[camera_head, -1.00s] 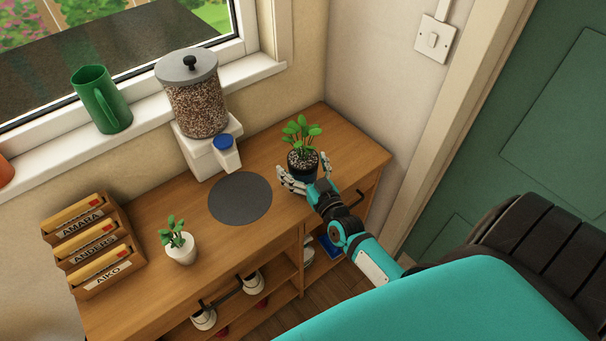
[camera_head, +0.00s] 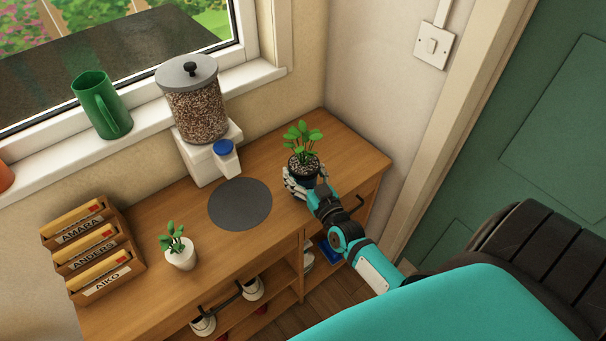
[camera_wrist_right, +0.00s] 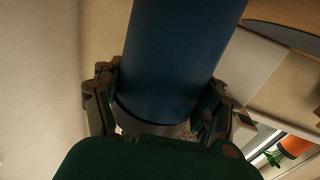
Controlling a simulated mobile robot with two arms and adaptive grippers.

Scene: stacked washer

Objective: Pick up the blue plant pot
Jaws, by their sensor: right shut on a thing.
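The blue plant pot (camera_head: 308,181) holds a leafy green plant and stands near the right end of the wooden cabinet top. Most of its side is hidden by my right gripper (camera_head: 302,184), which is shut on it. In the right wrist view the dark blue pot (camera_wrist_right: 178,55) fills the middle, with the fingers of the right gripper (camera_wrist_right: 165,105) on both sides of it. I cannot tell whether the pot touches the cabinet top. My left gripper does not show.
A grey round mat (camera_head: 240,203) lies left of the pot. A white pot with a small plant (camera_head: 180,253), a letter rack (camera_head: 93,250) and a dispenser (camera_head: 197,110) also stand on the cabinet (camera_head: 345,150). A wall is close behind. A green jug (camera_head: 102,105) stands on the windowsill.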

